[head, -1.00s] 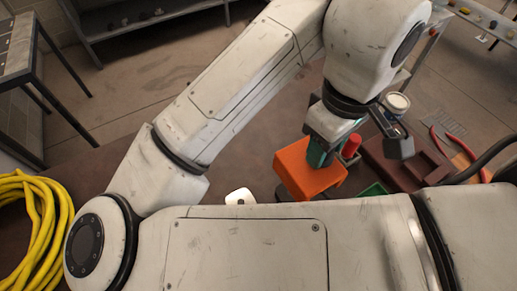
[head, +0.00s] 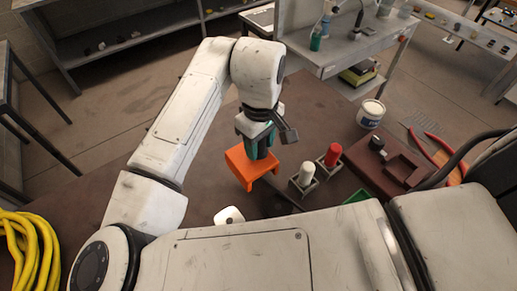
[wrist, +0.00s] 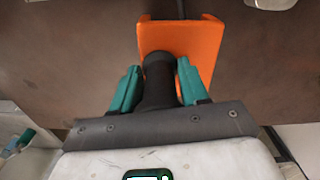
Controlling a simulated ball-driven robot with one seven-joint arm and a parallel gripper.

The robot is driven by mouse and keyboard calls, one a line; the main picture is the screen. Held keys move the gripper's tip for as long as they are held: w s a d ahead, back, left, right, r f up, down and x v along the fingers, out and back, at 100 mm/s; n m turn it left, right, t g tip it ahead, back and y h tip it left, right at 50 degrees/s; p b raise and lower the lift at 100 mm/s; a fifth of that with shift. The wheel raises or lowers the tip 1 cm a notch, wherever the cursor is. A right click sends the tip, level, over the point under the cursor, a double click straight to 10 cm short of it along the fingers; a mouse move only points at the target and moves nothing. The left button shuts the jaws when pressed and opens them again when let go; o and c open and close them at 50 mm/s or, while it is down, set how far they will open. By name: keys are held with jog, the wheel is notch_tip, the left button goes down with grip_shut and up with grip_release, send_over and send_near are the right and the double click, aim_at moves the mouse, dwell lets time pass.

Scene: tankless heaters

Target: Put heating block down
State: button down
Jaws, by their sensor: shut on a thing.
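The heating block appears to be the orange U-shaped block (head: 245,171), with a black round handle (wrist: 158,80) standing on it in the wrist view. My gripper (head: 261,146) is above the block, its teal fingers on both sides of the handle and shut on it. In the wrist view the gripper (wrist: 160,76) hides the near part of the block (wrist: 205,42). The block looks upright, low over the brown table (head: 315,105). I cannot tell whether its feet touch the table.
Right of the block stand a white cylinder (head: 306,174) and a red cylinder (head: 333,154) in grey holders. Beyond are a dark red case (head: 395,172), a white tub (head: 371,113) and red-handled pliers (head: 440,152). A small white object (head: 229,215) lies nearby. The table behind the block is clear.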

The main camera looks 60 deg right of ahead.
aim_at(259, 152)
jog(key=shift+w+d+f, duration=0.1)
jog(key=shift+w+f, duration=0.05)
jog(key=shift+f, duration=0.75)
jog(key=shift+w+f, duration=0.1)
jog(key=shift+f, duration=0.75)
jog(key=shift+f, duration=0.1)
jog(key=c, duration=0.6)
grip_release()
